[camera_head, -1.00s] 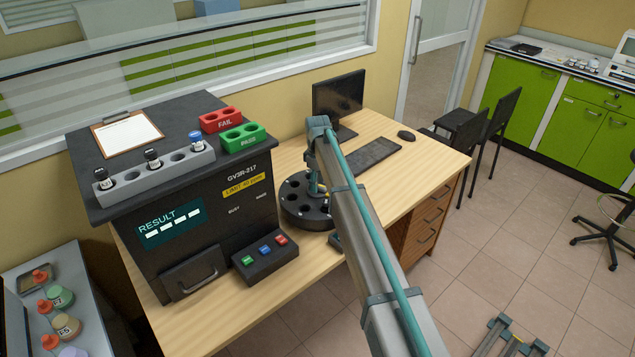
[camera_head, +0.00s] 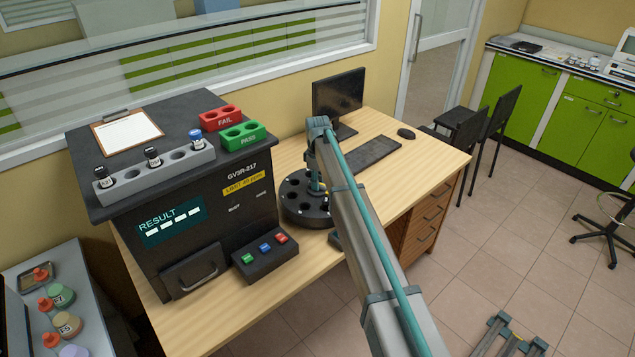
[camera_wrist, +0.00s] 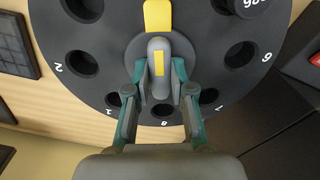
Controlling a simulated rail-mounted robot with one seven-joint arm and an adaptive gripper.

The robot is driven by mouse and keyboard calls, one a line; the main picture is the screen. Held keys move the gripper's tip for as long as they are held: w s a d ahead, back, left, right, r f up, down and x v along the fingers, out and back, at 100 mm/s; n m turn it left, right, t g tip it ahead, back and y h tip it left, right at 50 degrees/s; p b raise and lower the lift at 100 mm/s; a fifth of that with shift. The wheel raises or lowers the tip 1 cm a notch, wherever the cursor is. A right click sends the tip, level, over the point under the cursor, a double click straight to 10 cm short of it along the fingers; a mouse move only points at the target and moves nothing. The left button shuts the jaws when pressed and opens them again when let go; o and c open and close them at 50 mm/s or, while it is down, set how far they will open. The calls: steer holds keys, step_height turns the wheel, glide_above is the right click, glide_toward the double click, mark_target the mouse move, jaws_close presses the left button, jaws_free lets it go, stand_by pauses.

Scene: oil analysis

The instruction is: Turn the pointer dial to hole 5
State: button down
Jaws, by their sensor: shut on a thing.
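The pointer dial is a round black disc (camera_head: 292,213) with a ring of holes, on the wooden desk right of the black analyser. In the wrist view the disc (camera_wrist: 120,30) shows holes numbered 1, 2, 6 and 7, among others. A black-capped thing with partly cut-off lettering (camera_wrist: 248,6) sits in the hole at the upper right. The grey centre knob (camera_wrist: 159,47) has a yellow pointer (camera_wrist: 158,16) aimed at the picture's top, where the facing hole is out of frame. My gripper (camera_wrist: 158,75) is shut on the knob, a finger on each side.
The analyser (camera_head: 185,235) and its button box (camera_head: 265,257) stand left of the dial. The monitor (camera_head: 339,99), keyboard (camera_head: 367,160) and mouse (camera_head: 406,134) are behind and to the right. Bare desk (camera_head: 425,175) lies right of the keyboard.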

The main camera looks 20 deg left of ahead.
steer(key=shift+m, duration=0.3)
steer(key=m, duration=0.3)
steer(key=shift+m, duration=0.3)
steer(key=m+b, duration=0.1)
steer(key=m, duration=0.3)
steer(key=shift+m, duration=0.3)
steer(key=c, duration=1)
jaws_free()
steer(key=shift+r, duration=0.15)
step_height(320, 180, up, 12)
steer(key=shift+w, duration=0.1)
